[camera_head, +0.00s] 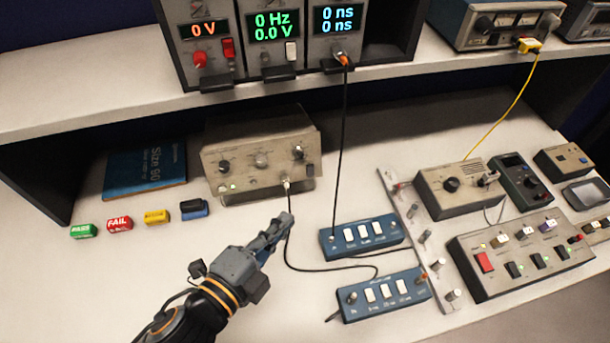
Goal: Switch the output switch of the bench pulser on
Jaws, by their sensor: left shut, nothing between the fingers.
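A beige box (258,141) with three knobs stands on the bench under the shelf, left of centre. It looks like the bench pulser, but its label is too small to read. My right gripper is not in view.
Two blue switch boxes (326,246) (347,314) and a cable lie right of my gripper. A display rack (185,62) stands on the shelf above. Small coloured blocks (119,224) and a blue book (147,172) lie left. More beige boxes (459,200) stand right. The front left bench is clear.

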